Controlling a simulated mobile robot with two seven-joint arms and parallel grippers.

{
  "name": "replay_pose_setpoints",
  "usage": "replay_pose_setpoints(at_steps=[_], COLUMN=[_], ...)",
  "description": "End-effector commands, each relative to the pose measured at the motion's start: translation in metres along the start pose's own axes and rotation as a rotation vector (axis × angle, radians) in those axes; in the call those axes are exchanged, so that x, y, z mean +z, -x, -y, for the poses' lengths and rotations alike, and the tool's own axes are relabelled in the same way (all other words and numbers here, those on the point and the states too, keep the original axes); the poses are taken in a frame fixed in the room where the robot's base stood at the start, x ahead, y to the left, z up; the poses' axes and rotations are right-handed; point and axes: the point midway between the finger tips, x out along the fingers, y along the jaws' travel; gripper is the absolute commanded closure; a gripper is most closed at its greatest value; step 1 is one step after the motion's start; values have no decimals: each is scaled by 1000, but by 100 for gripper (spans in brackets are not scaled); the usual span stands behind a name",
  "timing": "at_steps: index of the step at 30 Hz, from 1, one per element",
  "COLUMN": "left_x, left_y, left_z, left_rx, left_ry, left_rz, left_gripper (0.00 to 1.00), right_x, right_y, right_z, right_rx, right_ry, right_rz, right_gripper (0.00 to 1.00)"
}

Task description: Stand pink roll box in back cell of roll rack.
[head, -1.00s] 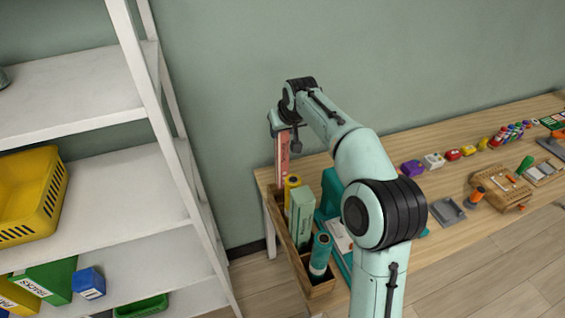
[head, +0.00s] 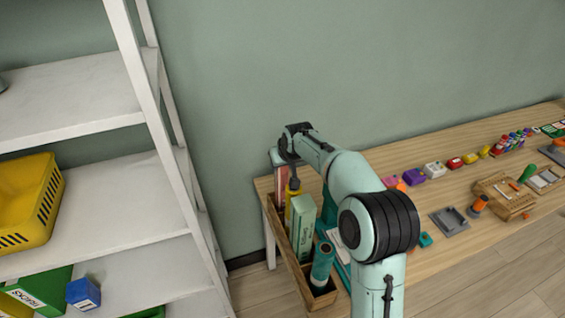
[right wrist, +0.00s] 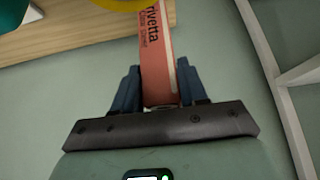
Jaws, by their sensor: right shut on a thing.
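The pink roll box (head: 281,184) is upright at the back end of the wooden roll rack (head: 289,258), by the wall. My right gripper (head: 284,164) is shut on its upper part. In the right wrist view the box (right wrist: 156,45) lies between the two fingers of the right gripper (right wrist: 159,88). The box's lower end is largely hidden, so I cannot tell how deep it sits in the back cell. My left gripper is not in view.
The rack also holds a yellow roll (head: 293,188), a pale green box (head: 302,225) and a teal roll (head: 322,262). A white shelf unit (head: 150,110) stands to the left. Small items lie along the wooden table (head: 425,205) to the right.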

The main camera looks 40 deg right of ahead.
Motion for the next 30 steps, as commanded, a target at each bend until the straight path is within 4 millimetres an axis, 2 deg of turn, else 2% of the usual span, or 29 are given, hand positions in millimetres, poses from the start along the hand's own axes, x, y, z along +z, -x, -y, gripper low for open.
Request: replay_pose_setpoints(at_steps=[14, 15, 16, 17, 26, 30], left_x=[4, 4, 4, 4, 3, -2], left_y=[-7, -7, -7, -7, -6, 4], left_z=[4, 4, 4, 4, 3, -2], left_rx=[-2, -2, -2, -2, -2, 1], left_ry=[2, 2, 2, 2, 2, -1], left_rz=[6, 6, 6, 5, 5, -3], left_gripper=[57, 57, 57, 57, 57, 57], right_x=[6, 6, 6, 6, 5, -4], right_y=[-9, -10, -10, -10, -8, 5], right_z=[0, 0, 0, 0, 0, 1], right_rx=[0, 0, 0, 0, 0, -2], right_ry=[-1, 0, 0, 0, 0, 0], right_rz=[-3, 0, 0, 0, -1, -3], right_gripper=[100, 45, 35, 32, 32, 32])
